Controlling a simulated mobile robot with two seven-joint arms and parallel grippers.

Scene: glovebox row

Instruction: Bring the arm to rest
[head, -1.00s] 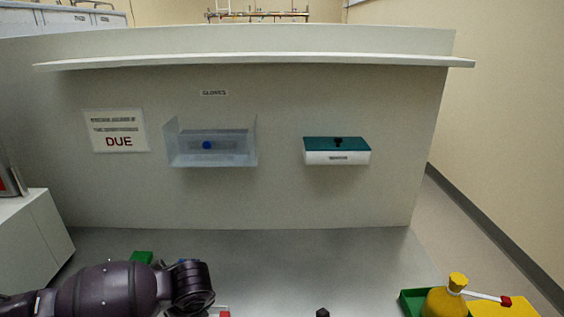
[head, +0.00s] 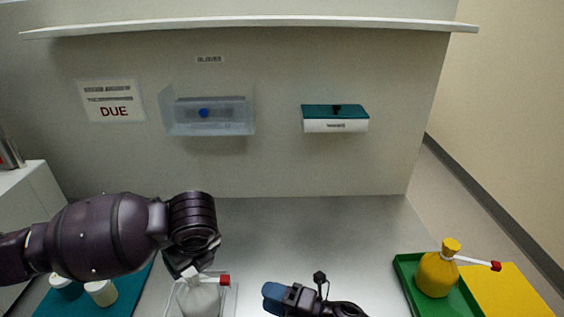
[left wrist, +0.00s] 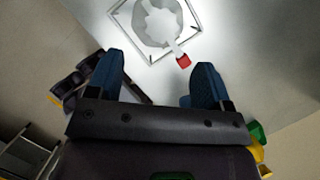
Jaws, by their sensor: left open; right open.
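My left arm comes in from the left in the head view. Its hand hangs above a white wash bottle (head: 200,300) with a red tip, and its fingers are hidden there. In the left wrist view my left gripper (left wrist: 157,72) is open, with two blue fingers apart and nothing between them. That bottle (left wrist: 157,25) is beyond the fingertips, standing inside a square clear-edged holder. My right gripper (head: 274,296) is low in the middle of the head view, near the counter's front. Its blue finger shows, and I see nothing held in it.
A green tray (head: 406,270) holds a yellow wash bottle (head: 436,275) at the right, beside a yellow mat (head: 515,290). A teal mat (head: 130,290) with white-lidded jars (head: 101,292) lies at the left. A clear bin (head: 208,128) and a teal-lidded box (head: 336,126) hang on the wall.

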